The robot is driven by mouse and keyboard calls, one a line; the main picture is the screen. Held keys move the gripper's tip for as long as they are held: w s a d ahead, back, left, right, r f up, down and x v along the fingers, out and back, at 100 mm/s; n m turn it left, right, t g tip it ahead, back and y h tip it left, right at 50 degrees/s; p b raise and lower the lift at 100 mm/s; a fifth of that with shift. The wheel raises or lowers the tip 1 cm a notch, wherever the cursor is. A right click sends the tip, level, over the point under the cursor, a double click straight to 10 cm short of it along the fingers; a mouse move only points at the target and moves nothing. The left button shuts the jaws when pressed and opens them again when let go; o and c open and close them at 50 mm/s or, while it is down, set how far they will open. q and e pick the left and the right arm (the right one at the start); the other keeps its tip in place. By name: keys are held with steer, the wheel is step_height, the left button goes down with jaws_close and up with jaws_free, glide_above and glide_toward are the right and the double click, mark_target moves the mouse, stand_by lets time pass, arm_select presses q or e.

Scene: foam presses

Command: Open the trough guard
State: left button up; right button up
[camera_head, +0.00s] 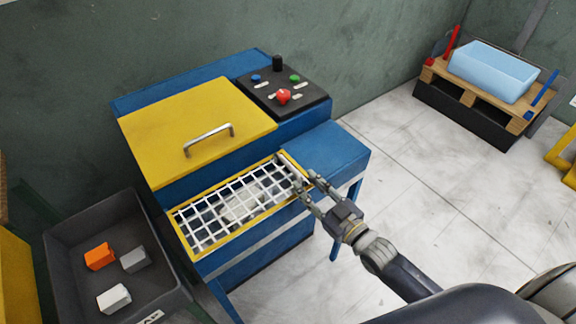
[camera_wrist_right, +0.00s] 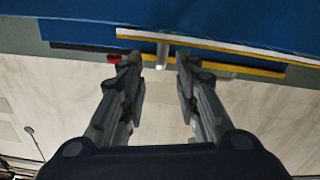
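The trough guard (camera_head: 213,223) is a white wire grid in a yellow frame, lying flat over the trough at the front of the blue press (camera_head: 232,268). A pale thing shows through the grid. My right gripper (camera_head: 304,182) is at the guard's right end, its fingers apart. In the right wrist view my right gripper (camera_wrist_right: 161,62) is open, with a short grey metal bar (camera_wrist_right: 162,50) between and just beyond its fingertips. I cannot tell whether the fingers touch it. My left gripper is not in view.
A yellow lid (camera_head: 190,118) with a metal handle is behind the guard, beside a black button panel (camera_head: 284,92). A dark bin (camera_head: 75,230) with orange, grey and white blocks stands at left. A pallet (camera_head: 470,92) with a light blue block is at back right.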

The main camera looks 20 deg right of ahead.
mark_target(278, 156)
steer(key=p+x, duration=0.1)
steer(key=x, duration=0.7)
steer(key=shift+w+a, duration=0.2)
steer(key=shift+w, duration=0.1)
steer(key=shift+f, duration=0.1)
jaws_close()
